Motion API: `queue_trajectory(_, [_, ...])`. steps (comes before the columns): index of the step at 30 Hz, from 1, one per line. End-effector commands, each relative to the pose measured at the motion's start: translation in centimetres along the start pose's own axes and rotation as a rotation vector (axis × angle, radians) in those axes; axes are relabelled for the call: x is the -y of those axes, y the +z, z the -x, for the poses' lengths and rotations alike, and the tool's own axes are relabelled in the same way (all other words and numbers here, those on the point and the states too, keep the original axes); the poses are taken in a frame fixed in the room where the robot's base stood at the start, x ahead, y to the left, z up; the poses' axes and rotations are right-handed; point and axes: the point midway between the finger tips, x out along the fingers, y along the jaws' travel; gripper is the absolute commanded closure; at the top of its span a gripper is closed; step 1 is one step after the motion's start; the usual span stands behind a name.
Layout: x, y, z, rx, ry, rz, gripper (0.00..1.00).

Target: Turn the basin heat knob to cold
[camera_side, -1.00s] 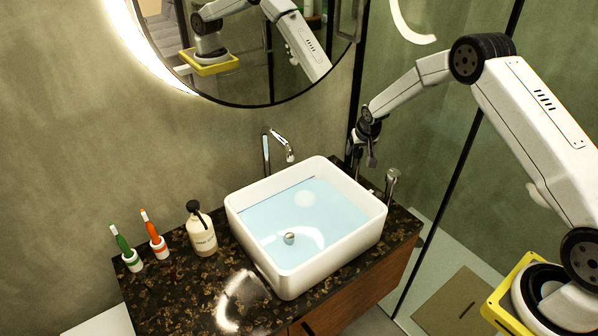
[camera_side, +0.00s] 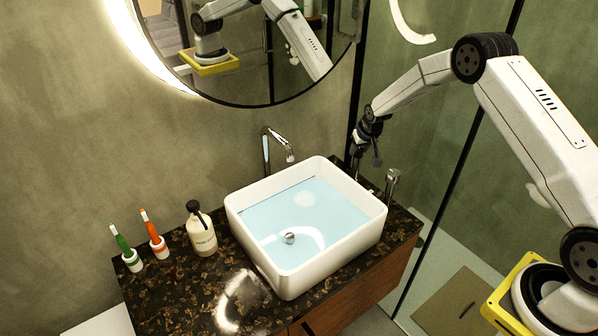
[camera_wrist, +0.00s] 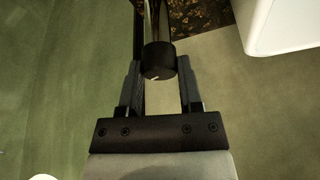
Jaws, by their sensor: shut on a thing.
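The heat knob (camera_wrist: 158,60) is a dark round cap with a short pale mark on its face, on a shiny stem, in the wrist view. My gripper (camera_wrist: 158,75) has one finger on each side of it and is shut on it. In the side view my gripper (camera_side: 356,170) points down behind the back right corner of the white basin (camera_side: 262,268). The knob itself cannot be made out there, and which way is cold cannot be read.
The basin holds water, with a round drain plug (camera_side: 289,238). A chrome faucet (camera_side: 267,155) stands behind it. A short chrome fitting (camera_side: 391,187) is at its right. A soap bottle (camera_side: 202,235) and two toothbrush holders (camera_side: 134,262) stand left on the dark counter (camera_side: 185,285).

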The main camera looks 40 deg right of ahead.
Motion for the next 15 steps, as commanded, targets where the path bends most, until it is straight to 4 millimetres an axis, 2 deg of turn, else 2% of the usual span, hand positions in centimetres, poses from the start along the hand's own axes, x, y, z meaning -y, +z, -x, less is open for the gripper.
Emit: queue_trajectory(15, [-0.11, -0.02, 0.01, 0.0, -0.092, 0.218, 1.0])
